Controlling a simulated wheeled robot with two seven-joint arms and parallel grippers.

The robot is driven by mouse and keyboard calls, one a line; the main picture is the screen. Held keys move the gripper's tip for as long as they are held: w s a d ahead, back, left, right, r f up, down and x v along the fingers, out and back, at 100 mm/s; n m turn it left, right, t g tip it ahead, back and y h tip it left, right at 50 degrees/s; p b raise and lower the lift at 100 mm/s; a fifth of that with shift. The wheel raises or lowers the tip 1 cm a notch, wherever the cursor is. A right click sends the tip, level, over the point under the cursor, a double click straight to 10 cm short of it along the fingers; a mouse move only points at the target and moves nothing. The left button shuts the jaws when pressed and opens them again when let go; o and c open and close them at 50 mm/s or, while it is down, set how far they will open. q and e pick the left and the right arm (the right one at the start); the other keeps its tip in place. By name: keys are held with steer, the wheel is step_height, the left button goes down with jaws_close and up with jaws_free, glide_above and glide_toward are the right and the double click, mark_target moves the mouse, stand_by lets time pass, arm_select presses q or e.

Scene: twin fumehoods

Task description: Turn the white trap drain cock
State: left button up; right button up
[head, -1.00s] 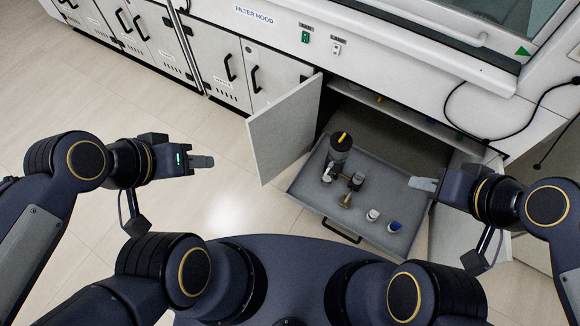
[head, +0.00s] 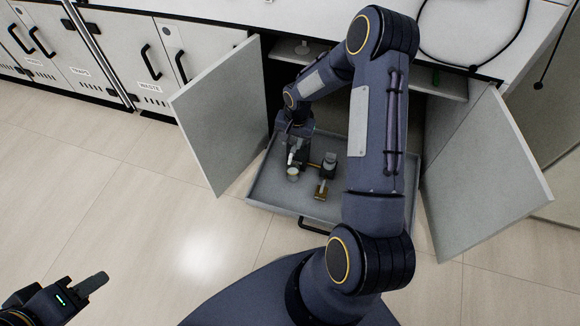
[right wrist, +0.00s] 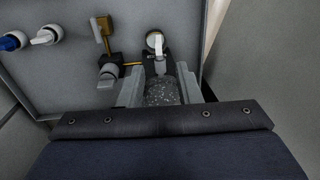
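A white lever (right wrist: 159,46) on a round, gold-rimmed fitting shows in the right wrist view, just beyond my right fingertips. The fitting also shows in the head view (head: 293,173), below my right gripper (head: 292,150). In the right wrist view my right gripper (right wrist: 161,86) has its fingers apart, with a dark speckled surface (right wrist: 162,93) between them. I cannot tell whether they touch it. A second white-handled knob (right wrist: 45,36) stands at the left, beside a blue one (right wrist: 11,41). My left gripper (head: 92,284) is far from the drawer, at lower left.
The grey drawer (head: 262,190) is pulled out between two open cabinet doors (head: 222,115) and (head: 488,165). A grey knob (right wrist: 109,73) and a brass piece (right wrist: 103,30) stand beside the white lever. My right arm hides the drawer's right part in the head view.

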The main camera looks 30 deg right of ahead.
mark_target(291, 156)
steer(key=f+b, duration=0.1)
steer(key=f, duration=0.5)
steer(key=f+b, duration=0.1)
steer(key=f, duration=0.2)
steer(key=shift+w+a+f+b, duration=0.2)
steer(key=shift+w+f+b, duration=0.1)
steer(key=shift+b, duration=0.05)
jaws_close()
